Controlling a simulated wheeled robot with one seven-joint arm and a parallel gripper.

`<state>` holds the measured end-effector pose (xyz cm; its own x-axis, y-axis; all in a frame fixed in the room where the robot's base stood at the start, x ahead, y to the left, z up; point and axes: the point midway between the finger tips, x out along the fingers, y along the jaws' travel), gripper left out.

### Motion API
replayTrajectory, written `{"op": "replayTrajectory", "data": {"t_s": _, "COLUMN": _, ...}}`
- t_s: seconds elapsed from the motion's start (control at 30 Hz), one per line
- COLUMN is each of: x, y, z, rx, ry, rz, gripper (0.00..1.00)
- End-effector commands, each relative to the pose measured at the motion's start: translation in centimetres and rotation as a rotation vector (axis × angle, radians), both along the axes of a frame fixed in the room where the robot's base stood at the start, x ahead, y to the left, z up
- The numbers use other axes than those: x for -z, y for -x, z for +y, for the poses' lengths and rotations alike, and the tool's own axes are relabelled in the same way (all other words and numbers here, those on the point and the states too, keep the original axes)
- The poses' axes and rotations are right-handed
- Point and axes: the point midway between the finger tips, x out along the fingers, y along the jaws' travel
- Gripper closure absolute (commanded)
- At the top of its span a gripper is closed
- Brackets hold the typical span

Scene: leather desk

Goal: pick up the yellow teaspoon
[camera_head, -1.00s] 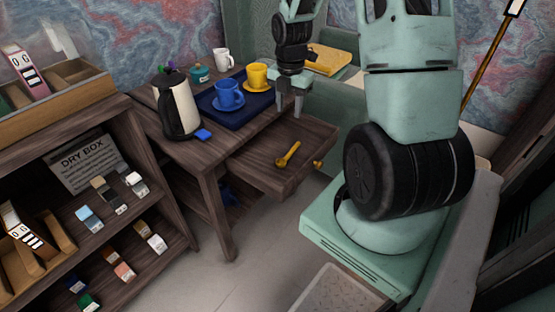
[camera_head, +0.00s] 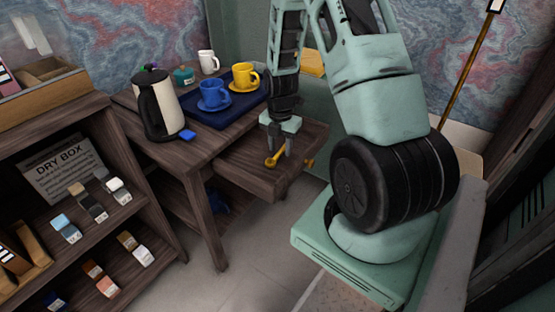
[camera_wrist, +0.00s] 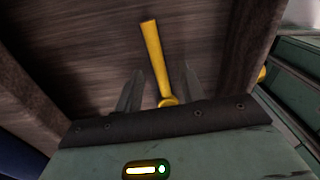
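The yellow teaspoon (camera_head: 271,162) lies in the open wooden drawer (camera_head: 238,176). In the wrist view the teaspoon (camera_wrist: 153,50) runs lengthwise between my fingers, its near end partly hidden by the gripper body. My gripper (camera_head: 279,148) points down into the drawer over the spoon. Its two fingers (camera_wrist: 160,92) are apart, one on each side of the spoon, with visible gaps. I cannot tell how high the fingertips are above the drawer floor.
A blue tray (camera_head: 190,112) on the desk holds a blue cup (camera_head: 212,94) and a yellow cup (camera_head: 244,75) on saucers. A kettle (camera_head: 158,105) stands left of it. A shelf (camera_head: 60,120) stands at the left.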

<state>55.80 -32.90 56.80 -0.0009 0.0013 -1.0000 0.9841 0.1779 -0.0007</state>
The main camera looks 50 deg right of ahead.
Motion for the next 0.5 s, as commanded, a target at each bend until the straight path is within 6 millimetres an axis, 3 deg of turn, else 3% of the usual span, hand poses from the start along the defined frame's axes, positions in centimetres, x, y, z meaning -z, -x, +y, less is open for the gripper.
{"op": "replayTrajectory", "data": {"t_s": 0.1, "x": 0.87, "y": -0.04, "z": 0.0, "rx": -0.001, "ry": 0.001, "rz": -0.001, "gripper": 0.61}}
{"op": "replayTrajectory", "data": {"t_s": 0.33, "x": 0.84, "y": -0.04, "z": -0.02, "rx": 0.0, "ry": 0.001, "rz": -0.001, "gripper": 0.61}}
{"op": "replayTrajectory", "data": {"t_s": 0.47, "x": 0.83, "y": -0.04, "z": -0.02, "rx": 0.0, "ry": 0.001, "rz": -0.001, "gripper": 0.97}}
{"op": "replayTrajectory", "data": {"t_s": 0.5, "x": 0.83, "y": -0.04, "z": -0.02, "rx": 0.0, "ry": 0.001, "rz": -0.001, "gripper": 1.0}}
